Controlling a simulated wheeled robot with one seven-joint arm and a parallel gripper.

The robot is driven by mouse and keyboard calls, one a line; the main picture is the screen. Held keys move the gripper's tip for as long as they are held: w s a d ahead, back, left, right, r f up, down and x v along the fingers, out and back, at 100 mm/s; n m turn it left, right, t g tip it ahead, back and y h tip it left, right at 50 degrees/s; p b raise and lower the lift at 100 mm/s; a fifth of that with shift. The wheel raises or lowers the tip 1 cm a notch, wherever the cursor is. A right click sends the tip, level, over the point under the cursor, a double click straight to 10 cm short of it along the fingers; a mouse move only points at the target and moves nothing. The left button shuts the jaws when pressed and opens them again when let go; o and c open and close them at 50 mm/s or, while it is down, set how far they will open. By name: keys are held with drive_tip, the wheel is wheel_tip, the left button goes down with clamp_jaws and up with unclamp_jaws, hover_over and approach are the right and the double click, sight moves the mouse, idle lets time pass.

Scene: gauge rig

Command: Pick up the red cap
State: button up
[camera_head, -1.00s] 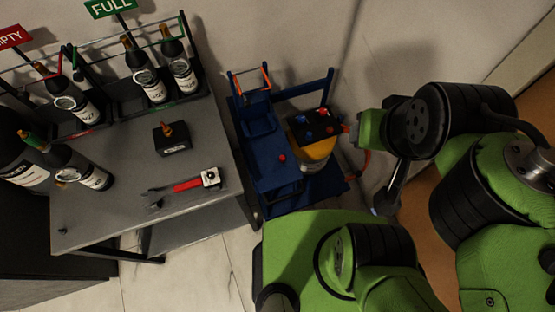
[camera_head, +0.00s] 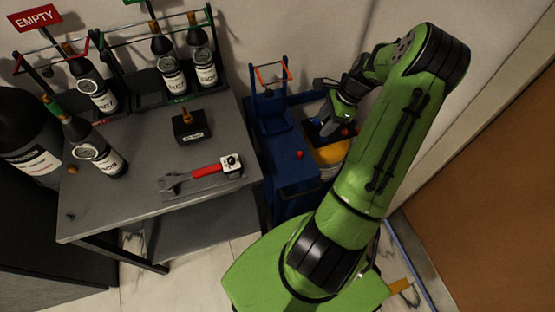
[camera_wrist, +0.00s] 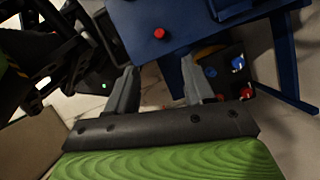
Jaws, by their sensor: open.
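The red cap (camera_head: 300,155) is a small red piece on the flat top of the blue cart (camera_head: 290,180). In the wrist view the red cap (camera_wrist: 160,34) lies on the blue surface (camera_wrist: 195,22), beyond my fingertips. My gripper (camera_wrist: 157,82) is open, with nothing between its two grey fingers. In the head view my gripper (camera_head: 338,112) is over the box with red and blue knobs, up and to the right of the cap and apart from it. The arm hides part of that box.
A box with red and blue knobs (camera_wrist: 232,75) is close to the right finger. A grey table (camera_head: 125,195) stands left of the cart, with a red-handled wrench (camera_head: 203,172), a black block (camera_head: 190,126) and several bottles. The cart's blue rails stand up at its back.

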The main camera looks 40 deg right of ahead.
drive_tip(key=b, duration=0.3)
hover_over(300, 153)
drive_tip(key=s+d, duration=0.1)
drive_tip(key=d, duration=0.1)
wheel_tip(300, 153, down, 10)
drive_tip(key=shift+f, duration=0.15)
drive_tip(key=b+x, duration=0.2)
drive_tip(key=x, duration=0.3)
drive_tip(key=shift+f+b, duration=0.25)
drive_tip(key=shift+b, duration=0.15)
drive_tip(key=shift+s+r, duration=0.1)
drive_tip(key=shift+r, duration=0.05)
drive_tip(key=shift+c, duration=0.3)
clamp_jaws()
